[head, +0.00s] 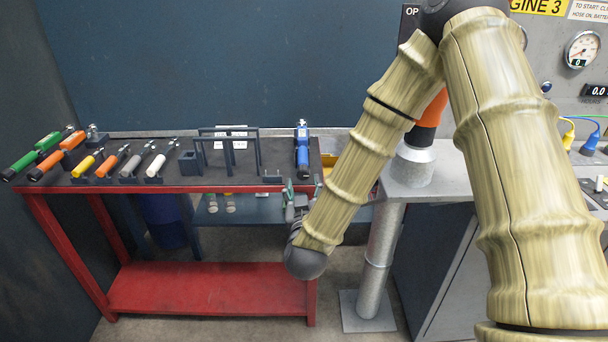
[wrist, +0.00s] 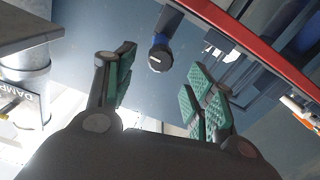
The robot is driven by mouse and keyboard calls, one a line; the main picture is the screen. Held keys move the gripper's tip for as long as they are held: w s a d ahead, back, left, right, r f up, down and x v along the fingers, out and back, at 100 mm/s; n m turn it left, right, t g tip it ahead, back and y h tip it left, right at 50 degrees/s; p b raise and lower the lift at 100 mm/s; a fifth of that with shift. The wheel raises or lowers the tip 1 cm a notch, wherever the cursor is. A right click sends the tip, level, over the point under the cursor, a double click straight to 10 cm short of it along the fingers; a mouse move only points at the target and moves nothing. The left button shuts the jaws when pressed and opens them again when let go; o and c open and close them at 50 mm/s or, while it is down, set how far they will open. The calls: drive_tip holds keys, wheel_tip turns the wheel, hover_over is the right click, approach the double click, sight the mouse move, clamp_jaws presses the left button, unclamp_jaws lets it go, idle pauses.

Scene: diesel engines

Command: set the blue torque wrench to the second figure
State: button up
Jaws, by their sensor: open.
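The blue torque wrench (head: 302,150) lies at the right end of the red bench's dark top, its length running from back to front. In the wrist view its dark round end (wrist: 160,58) with a pale mark faces me, with blue behind it. My gripper (head: 303,188) is at the bench's front edge, just in front of the wrench's near end. In the wrist view my gripper (wrist: 160,82) is open and empty, its green-padded fingers spread to either side of the wrench end and apart from it. The figures on the wrench are too small to read.
The red bench (head: 210,186) also carries several tools with green, orange, yellow, grey and white handles at left and a dark frame stand (head: 228,143) in the middle. A grey metal post (head: 378,250) and engine cabinet stand close at right. The bench's red edge (wrist: 262,52) crosses the wrist view.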

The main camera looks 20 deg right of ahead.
sight(303, 176)
drive_tip(key=shift+p+x, duration=0.4)
drive_tip(key=shift+x, duration=3.1)
drive_tip(key=shift+f, duration=0.1)
drive_tip(key=c, duration=1)
